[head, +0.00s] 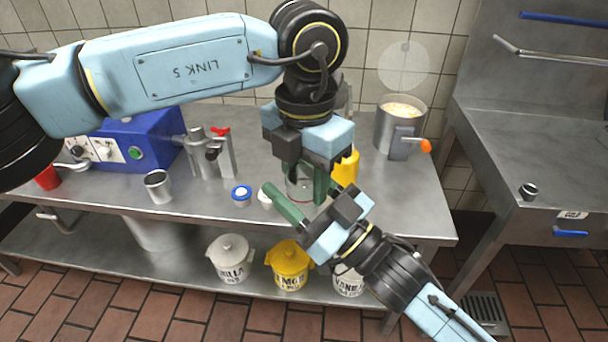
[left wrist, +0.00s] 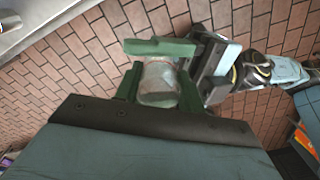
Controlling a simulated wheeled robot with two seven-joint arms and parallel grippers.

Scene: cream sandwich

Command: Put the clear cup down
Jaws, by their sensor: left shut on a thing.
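The clear cup (head: 299,188) is in the middle of the head view, partly hidden by green fingers. My left gripper (head: 305,173) points down and is shut on it. In the left wrist view, the cup (left wrist: 158,83) sits between the left gripper's green fingers (left wrist: 158,95). My right gripper (head: 294,193) reaches in from the lower right, its fingers spread on either side of the cup. In the left wrist view, one right finger (left wrist: 150,46) shows a gap to the cup. Whether the other right finger touches it is hidden.
The steel table (head: 110,190) holds a blue machine (head: 150,140), a metal cup (head: 159,186), a blue-rimmed jar (head: 241,195), a yellow container (head: 346,166) and a metal pot (head: 399,120). Lidded buckets (head: 230,258) stand on the lower shelf. A steel sink unit (head: 510,150) is at right.

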